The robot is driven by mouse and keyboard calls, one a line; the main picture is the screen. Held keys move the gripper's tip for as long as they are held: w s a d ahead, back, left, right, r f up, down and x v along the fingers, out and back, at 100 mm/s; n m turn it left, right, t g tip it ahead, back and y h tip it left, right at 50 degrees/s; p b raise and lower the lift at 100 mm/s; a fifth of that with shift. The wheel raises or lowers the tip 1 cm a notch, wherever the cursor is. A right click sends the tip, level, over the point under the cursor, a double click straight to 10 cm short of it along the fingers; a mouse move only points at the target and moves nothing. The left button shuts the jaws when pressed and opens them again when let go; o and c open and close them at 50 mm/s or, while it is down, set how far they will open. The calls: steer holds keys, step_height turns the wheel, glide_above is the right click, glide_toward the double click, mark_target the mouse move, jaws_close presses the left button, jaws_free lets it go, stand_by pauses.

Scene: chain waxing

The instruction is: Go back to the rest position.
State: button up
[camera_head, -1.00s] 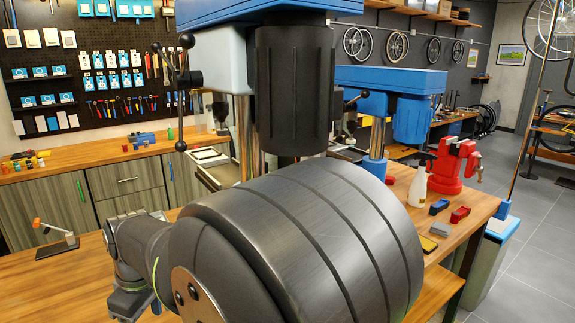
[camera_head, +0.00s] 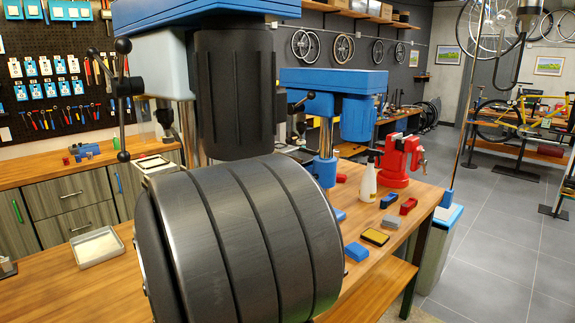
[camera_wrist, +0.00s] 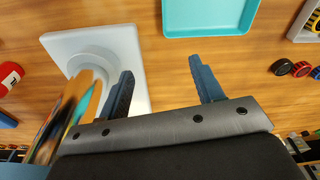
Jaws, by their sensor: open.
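My gripper (camera_wrist: 162,84) shows in the wrist view with its two dark blue fingers spread wide apart. It is open and empty, with bare wooden bench top visible between the fingers. The left finger overlaps the edge of a white square base with a round post (camera_wrist: 124,42) in the picture. In the head view a thick dark part of my arm fills the lower middle, and the gripper itself is not visible there.
In the wrist view are a teal tray (camera_wrist: 205,18), a red can (camera_wrist: 8,76) and small rollers (camera_wrist: 284,67). In the head view are a metal tray (camera_head: 98,247), a blue drill press (camera_head: 330,118), a white spray bottle (camera_head: 369,182) and a red vise (camera_head: 401,160).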

steer(key=w+d+f+m, duration=0.2)
steer(key=w+d, duration=0.3)
steer(key=d, duration=0.1)
steer(key=w+d+f+m, duration=0.2)
steer(key=w+d, duration=0.3)
steer(key=d, duration=0.1)
steer(key=w+d+f+m, duration=0.2)
steer(key=w+d, duration=0.3)
steer(key=d, duration=0.1)
steer(key=shift+d+f+m+h, duration=0.1)
steer(key=shift+d+m+h, duration=0.15)
steer(key=shift+m+h, duration=0.05)
